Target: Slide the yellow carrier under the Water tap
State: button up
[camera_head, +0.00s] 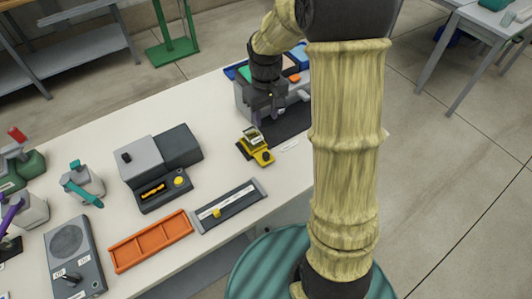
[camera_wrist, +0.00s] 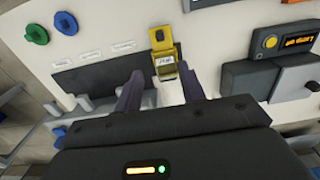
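The yellow carrier (camera_head: 255,146) sits on the white table beside a dark strip, with a small labelled container on it. In the wrist view the carrier (camera_wrist: 161,41) lies ahead, its near end roughly between my fingertips. My gripper (camera_head: 271,108) is above the table near the carrier and in front of a grey unit. In the wrist view my gripper (camera_wrist: 160,80) is open, with a finger to each side and a gap to the carrier. Blue (camera_wrist: 67,23) and green (camera_wrist: 36,33) round knobs show at upper left. I cannot read which tap is Water.
A dark strip (camera_head: 290,121) with small white labels lies by the grey unit (camera_head: 244,97). A grey device (camera_head: 178,146) with a yellow button stands left of the carrier. A flat slide rail (camera_head: 243,198) and orange tray (camera_head: 128,253) lie nearer.

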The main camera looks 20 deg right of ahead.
aim_at(266, 153)
notch_tip(266, 153, down, 17)
jog(key=shift+f, duration=0.2)
dwell(0.7)
grip_shut()
